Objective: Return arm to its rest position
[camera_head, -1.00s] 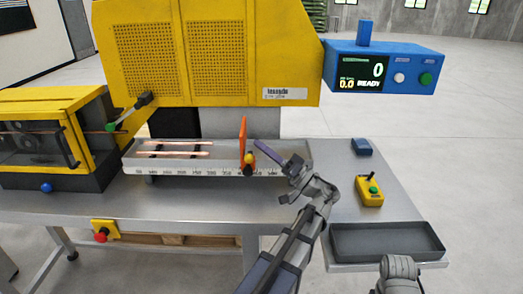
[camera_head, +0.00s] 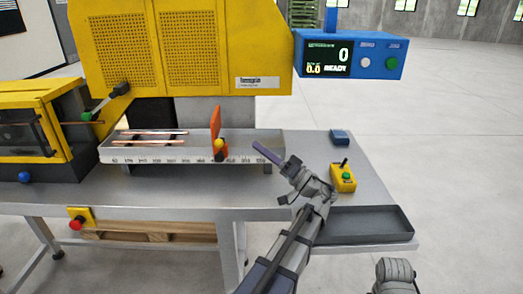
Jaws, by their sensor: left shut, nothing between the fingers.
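My left gripper (camera_head: 258,146) shows near the middle of the view, its slim purple-grey fingers shut with nothing between them. It points up and left, and its tip overlaps the right end of the measuring trough (camera_head: 180,155) in the picture. The gap between them in depth cannot be judged. My left arm runs from there down to the bottom edge. Two copper tubes (camera_head: 150,142) lie in the trough, left of its orange stop (camera_head: 216,130). A grey part of my own body shows at the bottom right.
A yellow machine (camera_head: 170,50) stands behind the trough, with a blue display box (camera_head: 350,55) reading 0 and READY. A yellow control box (camera_head: 343,178), a blue block (camera_head: 339,137) and an empty dark tray (camera_head: 362,226) are right of the arm. Floor farther right is clear.

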